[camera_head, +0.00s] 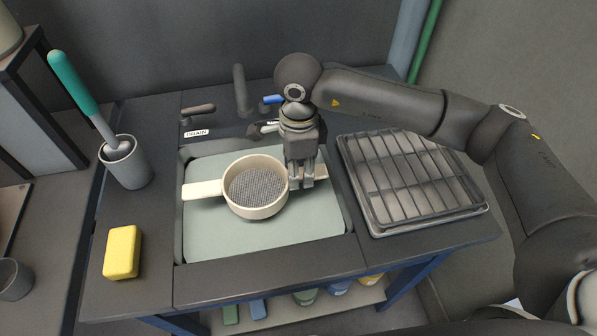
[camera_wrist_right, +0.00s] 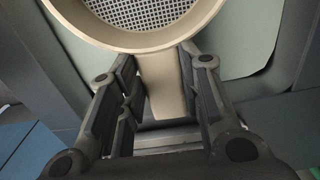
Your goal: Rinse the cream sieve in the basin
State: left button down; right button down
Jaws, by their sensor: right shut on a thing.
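The cream sieve (camera_head: 256,208) is a round ring with a grey mesh and a handle on each side. It is upright and level over the basin (camera_head: 300,228), which looks full of pale green water. I cannot tell whether the sieve touches the water. My right gripper (camera_head: 302,180) is shut on the sieve's right handle, pointing down. In the right wrist view the handle (camera_wrist_right: 160,85) lies between the fingers (camera_wrist_right: 162,100), with the mesh ring (camera_wrist_right: 150,38) beyond. My left gripper is not in view.
A faucet (camera_head: 241,90) and levers stand behind the basin, beside a DRAIN label (camera_head: 198,132). A drying rack (camera_head: 413,180) is at right. A yellow sponge (camera_head: 122,252) and a cup (camera_head: 125,163) with a teal-handled brush (camera_head: 77,88) are at left.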

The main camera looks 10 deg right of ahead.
jog(key=shift+r+p, duration=1.2)
jog(key=shift+r, duration=1.95)
